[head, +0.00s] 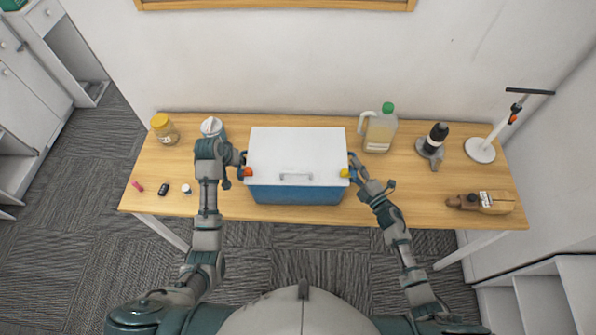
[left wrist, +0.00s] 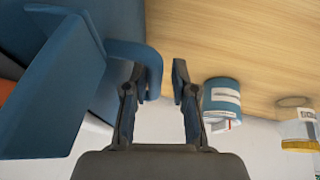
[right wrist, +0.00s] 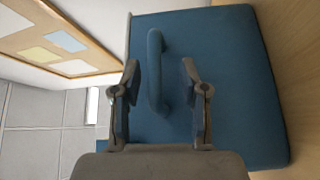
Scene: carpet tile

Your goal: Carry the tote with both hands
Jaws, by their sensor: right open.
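The tote is a blue box (head: 297,195) with a white top (head: 297,150), standing on the table between my arms. My left gripper (head: 243,166) is at its left side. In the left wrist view my left gripper (left wrist: 157,78) is open, with the blue side handle (left wrist: 152,62) by one finger; whether they touch I cannot tell. My right gripper (head: 353,170) is at the tote's right side. In the right wrist view my right gripper (right wrist: 160,80) is open, with the other handle (right wrist: 155,65) between its fingers, nearer the left one.
The wooden table (head: 240,209) also holds a yellow-lidded jar (head: 164,129) and a blue-and-white can (head: 212,127) on the left. A green-capped jug (head: 380,130), a dark bottle (head: 433,140), a stand (head: 481,150) and a brown item (head: 482,202) are on the right.

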